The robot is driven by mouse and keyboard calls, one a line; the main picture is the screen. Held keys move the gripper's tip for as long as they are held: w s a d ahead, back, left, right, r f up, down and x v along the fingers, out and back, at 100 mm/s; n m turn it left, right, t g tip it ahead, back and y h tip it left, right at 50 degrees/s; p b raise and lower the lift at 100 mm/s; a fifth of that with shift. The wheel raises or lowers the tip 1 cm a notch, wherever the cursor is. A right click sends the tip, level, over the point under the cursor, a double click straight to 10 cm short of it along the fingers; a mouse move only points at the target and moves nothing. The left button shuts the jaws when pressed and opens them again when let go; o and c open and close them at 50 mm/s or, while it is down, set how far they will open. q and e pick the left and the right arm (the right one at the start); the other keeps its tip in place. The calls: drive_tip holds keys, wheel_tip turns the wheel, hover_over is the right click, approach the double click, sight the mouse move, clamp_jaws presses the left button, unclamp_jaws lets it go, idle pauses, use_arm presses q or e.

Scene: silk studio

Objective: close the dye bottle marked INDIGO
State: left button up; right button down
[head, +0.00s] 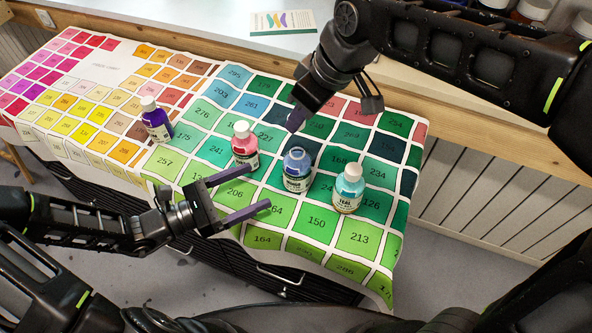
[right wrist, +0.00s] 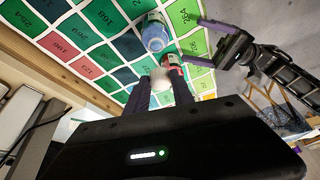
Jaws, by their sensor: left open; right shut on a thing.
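The indigo bottle (head: 297,172), blue with a white label, stands upright on the colour-chart cloth; its top looks blue, with no white cap on it. It also shows in the right wrist view (right wrist: 155,38). My right gripper (head: 295,120) is above and behind it, apart from it. In the right wrist view my right gripper (right wrist: 158,90) is shut on a small white piece that looks like a cap (right wrist: 161,76); the head view hides this piece. My left gripper (head: 260,188) is open and empty, left of and in front of the indigo bottle, its fingers pointing towards it.
A pink-red bottle (head: 244,145) stands left of the indigo bottle, and a teal bottle (head: 349,190) stands right of it. A purple bottle (head: 157,121) is farther left. All three have white caps. A leaflet (head: 283,22) lies on the ledge behind the cloth (head: 112,66).

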sight(286, 172)
use_arm(q)
drive_tip(key=shift+d, duration=0.1)
drive_tip(key=x, duration=1.2)
drive_tip(key=shift+r, duration=0.1)
clamp_jaws()
idle(0.9)
